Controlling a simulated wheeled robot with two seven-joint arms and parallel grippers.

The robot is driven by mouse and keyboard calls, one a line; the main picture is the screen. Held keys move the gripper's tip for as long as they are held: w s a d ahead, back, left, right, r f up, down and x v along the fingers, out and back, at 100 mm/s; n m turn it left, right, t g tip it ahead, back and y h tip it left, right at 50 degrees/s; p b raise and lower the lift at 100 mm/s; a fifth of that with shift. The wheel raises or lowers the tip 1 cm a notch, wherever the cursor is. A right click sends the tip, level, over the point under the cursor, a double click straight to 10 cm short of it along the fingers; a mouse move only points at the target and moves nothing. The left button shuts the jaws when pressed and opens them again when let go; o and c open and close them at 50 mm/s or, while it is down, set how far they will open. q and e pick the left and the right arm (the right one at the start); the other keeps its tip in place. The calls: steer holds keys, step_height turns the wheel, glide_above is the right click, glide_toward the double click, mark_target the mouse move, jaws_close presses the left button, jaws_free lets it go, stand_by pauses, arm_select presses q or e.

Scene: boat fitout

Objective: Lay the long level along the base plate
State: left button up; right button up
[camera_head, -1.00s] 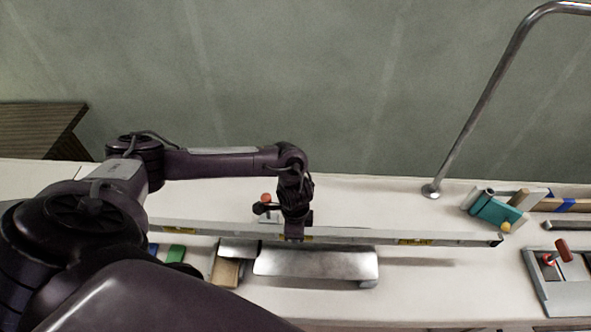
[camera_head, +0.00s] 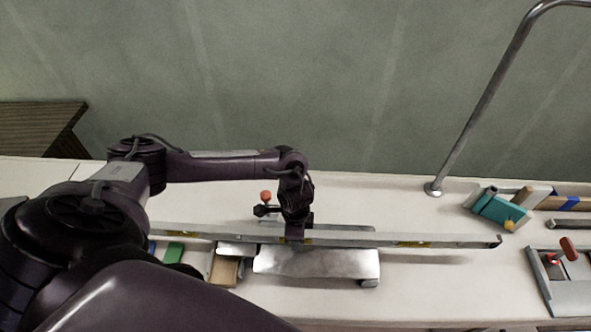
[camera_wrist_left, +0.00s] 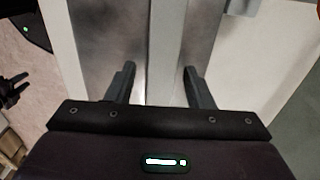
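The long level (camera_head: 450,242) is a thin silver bar with yellow vial windows. In the head view it runs left to right along the far edge of the brushed metal plate (camera_head: 320,264), reaching well past it on both sides. My left gripper (camera_head: 295,238) is over the level's middle. In the left wrist view my left fingers (camera_wrist_left: 160,75) stand apart, astride the level (camera_wrist_left: 165,45), with a gap visible at the left finger. A dark claw-like part, apparently my right gripper (camera_wrist_left: 14,90), shows at the left edge.
A red-knobbed clamp (camera_head: 265,197) stands just behind the level. Green (camera_head: 174,252) and tan (camera_head: 224,272) blocks lie left of the plate. A chrome rail (camera_head: 480,100), a teal tool (camera_head: 497,209) and a grey tray (camera_head: 540,285) are at right.

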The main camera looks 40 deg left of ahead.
arm_select(q)
steer(key=shift+r, duration=0.25)
step_height(320, 180, up, 7)
steer(key=shift+r, duration=0.15)
stand_by(0.4)
